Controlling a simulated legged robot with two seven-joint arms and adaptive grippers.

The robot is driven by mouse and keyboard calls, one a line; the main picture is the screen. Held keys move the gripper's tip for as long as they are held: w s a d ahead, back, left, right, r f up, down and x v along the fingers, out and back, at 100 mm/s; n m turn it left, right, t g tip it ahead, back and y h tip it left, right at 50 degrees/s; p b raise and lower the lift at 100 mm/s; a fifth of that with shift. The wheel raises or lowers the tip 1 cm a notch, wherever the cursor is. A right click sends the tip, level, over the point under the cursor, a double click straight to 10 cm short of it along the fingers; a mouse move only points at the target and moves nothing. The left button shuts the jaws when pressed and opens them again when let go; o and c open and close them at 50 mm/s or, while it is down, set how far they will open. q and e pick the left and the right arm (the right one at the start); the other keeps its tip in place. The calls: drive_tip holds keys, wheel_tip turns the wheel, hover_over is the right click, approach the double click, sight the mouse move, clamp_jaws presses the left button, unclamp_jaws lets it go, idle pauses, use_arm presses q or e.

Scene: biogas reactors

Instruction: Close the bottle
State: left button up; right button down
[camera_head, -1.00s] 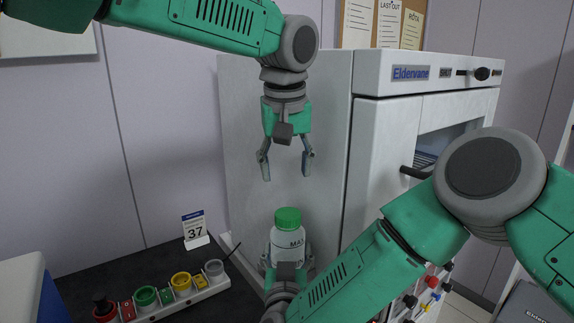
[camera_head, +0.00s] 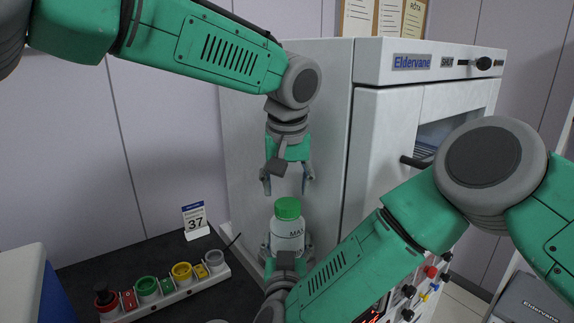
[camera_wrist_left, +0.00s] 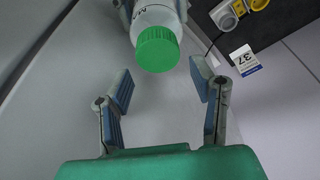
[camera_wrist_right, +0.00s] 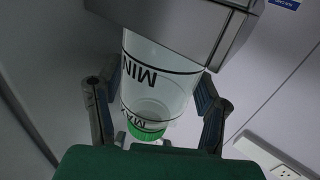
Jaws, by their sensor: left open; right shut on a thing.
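A white bottle (camera_head: 287,237) with black MIN and MAX markings stands upright in my right gripper (camera_head: 286,252), whose fingers are shut on its sides. A green cap (camera_head: 288,208) sits on its top; I cannot tell how tight it is. In the right wrist view the bottle (camera_wrist_right: 155,90) lies between both fingers, the cap (camera_wrist_right: 146,132) beyond. My left gripper (camera_head: 290,184) is open and empty, pointing down just above the cap. In the left wrist view the cap (camera_wrist_left: 158,48) shows ahead, between and beyond the open fingertips (camera_wrist_left: 162,75).
A white cabinet labelled Eldervane (camera_head: 411,62) stands close behind and right of the bottle. A rack (camera_head: 165,298) with coloured round holders lies on the dark counter at left. A card reading 37 (camera_head: 195,219) stands behind it. A wall socket (camera_wrist_right: 270,155) shows in the right wrist view.

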sight(286, 203)
use_arm(q)
drive_tip(key=shift+x, duration=2.35)
drive_tip(key=c, duration=1)
drive_tip(key=shift+o, duration=0.2)
